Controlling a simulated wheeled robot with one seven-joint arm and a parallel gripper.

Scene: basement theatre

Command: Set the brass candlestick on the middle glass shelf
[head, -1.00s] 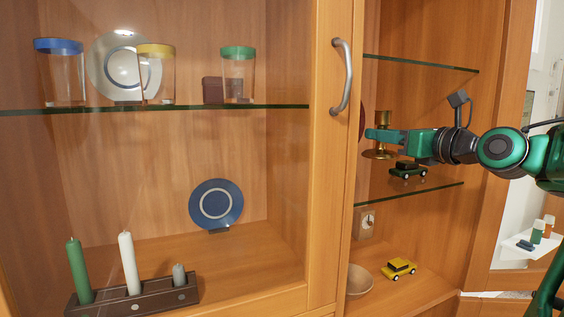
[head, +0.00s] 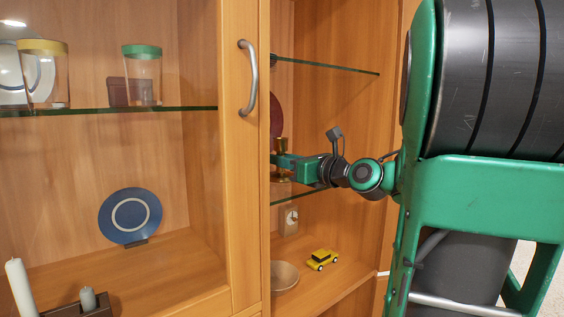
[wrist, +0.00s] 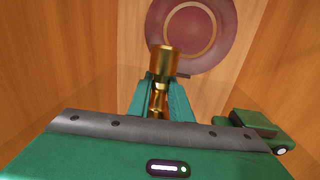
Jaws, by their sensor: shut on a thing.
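The brass candlestick (head: 283,146) is upright inside the right-hand cabinet bay. My gripper (head: 277,161) is shut on it; the wrist view shows the fingers (wrist: 160,100) around the stem below the candlestick's wide gold top (wrist: 163,62). The gripper is above the lower of two visible glass shelves (head: 300,197), with the other glass shelf (head: 330,66) above it. Which of these is the middle one is unclear. The candlestick's base is partly hidden, and I cannot tell whether it touches the glass.
A dark red plate (wrist: 190,35) stands behind the candlestick. A green toy car (wrist: 255,127) is right of my gripper. A door frame with a handle (head: 248,80) borders the bay's left.

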